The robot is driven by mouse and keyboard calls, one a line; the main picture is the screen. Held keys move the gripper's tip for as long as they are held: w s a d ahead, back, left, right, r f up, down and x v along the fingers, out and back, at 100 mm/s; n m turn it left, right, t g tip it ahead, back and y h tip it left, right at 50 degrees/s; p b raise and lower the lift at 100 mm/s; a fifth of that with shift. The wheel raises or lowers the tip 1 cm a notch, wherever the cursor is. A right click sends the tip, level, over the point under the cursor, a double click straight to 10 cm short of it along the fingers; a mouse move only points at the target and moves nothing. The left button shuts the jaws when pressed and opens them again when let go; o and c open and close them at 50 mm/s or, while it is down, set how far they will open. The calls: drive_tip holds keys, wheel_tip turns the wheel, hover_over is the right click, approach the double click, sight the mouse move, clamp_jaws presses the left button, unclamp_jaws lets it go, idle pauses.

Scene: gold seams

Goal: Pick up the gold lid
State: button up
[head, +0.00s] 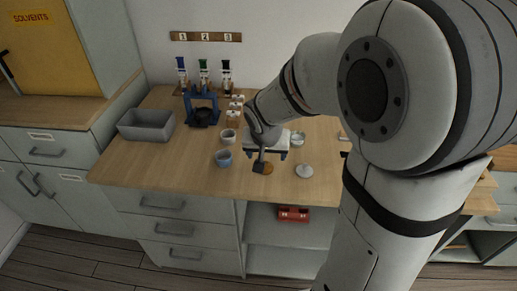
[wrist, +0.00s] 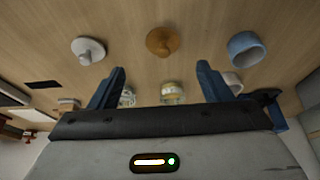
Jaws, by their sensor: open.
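The gold lid (wrist: 163,41) is a round, flat disc with a raised knob. In the wrist view it lies on the wooden counter, beyond my fingertips and roughly centred between them. In the head view the gold lid (head: 268,169) shows just in front of my gripper, partly covered by it. My gripper (wrist: 160,68) has its two blue fingers spread wide with nothing held between them. In the head view my gripper (head: 266,155) is over the counter, behind the lid; its exact height is hard to tell.
A white lid (head: 304,171) lies right of the gold one. A blue cup (head: 223,158) and a white cup (head: 228,136) stand to the left. A glass jar (head: 297,138) is behind right. A grey bin (head: 146,125) and blue stand (head: 202,107) are farther left. The front counter strip is clear.

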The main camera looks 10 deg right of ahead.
drive_tip(key=x, duration=0.3)
drive_tip(key=b+x, duration=0.1)
drive_tip(key=x, duration=0.3)
drive_tip(key=shift+w+a+f, duration=0.15)
drive_tip(key=shift+f, duration=0.15)
drive_tip(key=shift+c, duration=0.4)
drive_tip(key=c, duration=0.9)
drive_tip(key=shift+r, duration=0.1)
drive_tip(key=shift+c, duration=0.4)
